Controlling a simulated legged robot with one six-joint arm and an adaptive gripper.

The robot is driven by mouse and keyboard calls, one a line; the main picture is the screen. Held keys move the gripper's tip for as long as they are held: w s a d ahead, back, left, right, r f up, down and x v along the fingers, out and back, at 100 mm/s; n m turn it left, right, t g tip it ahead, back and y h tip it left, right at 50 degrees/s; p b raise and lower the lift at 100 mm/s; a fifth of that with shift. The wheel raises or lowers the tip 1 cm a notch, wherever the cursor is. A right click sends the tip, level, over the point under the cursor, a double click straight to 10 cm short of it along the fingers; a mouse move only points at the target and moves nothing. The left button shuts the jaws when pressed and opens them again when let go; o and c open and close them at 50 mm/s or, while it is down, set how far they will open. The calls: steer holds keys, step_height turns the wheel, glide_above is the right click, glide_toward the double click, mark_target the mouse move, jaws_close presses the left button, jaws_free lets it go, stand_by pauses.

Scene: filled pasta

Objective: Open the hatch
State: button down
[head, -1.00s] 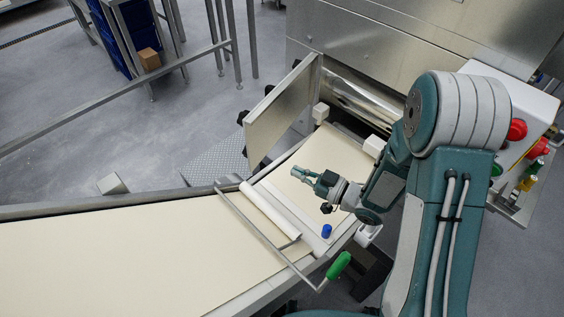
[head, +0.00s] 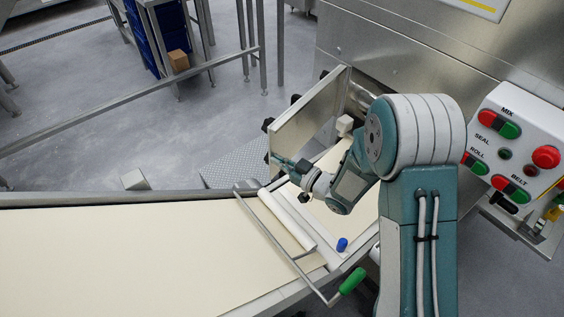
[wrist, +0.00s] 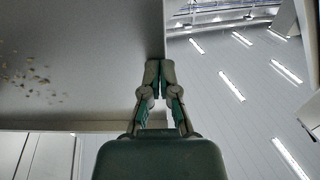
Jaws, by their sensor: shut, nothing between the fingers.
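The hatch (head: 308,112) is a flat grey metal panel standing upright on edge at the machine's left side, swung out over the belt. In the wrist view its grey face (wrist: 80,85), with several pale crumbs on it, fills the upper left. My gripper (head: 276,160) is shut and empty at the hatch's lower free edge. In the wrist view the closed fingertips (wrist: 159,66) lie close to the panel's right edge. Whether they touch it I cannot tell.
A cream conveyor belt (head: 120,245) runs below, crossed by a bar frame with a green handle (head: 352,281) and a blue knob (head: 342,244). A control panel (head: 518,145) is at the right. Floor behind the belt is open.

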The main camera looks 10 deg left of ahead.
steer(key=x, duration=0.9)
steer(key=shift+w, duration=0.2)
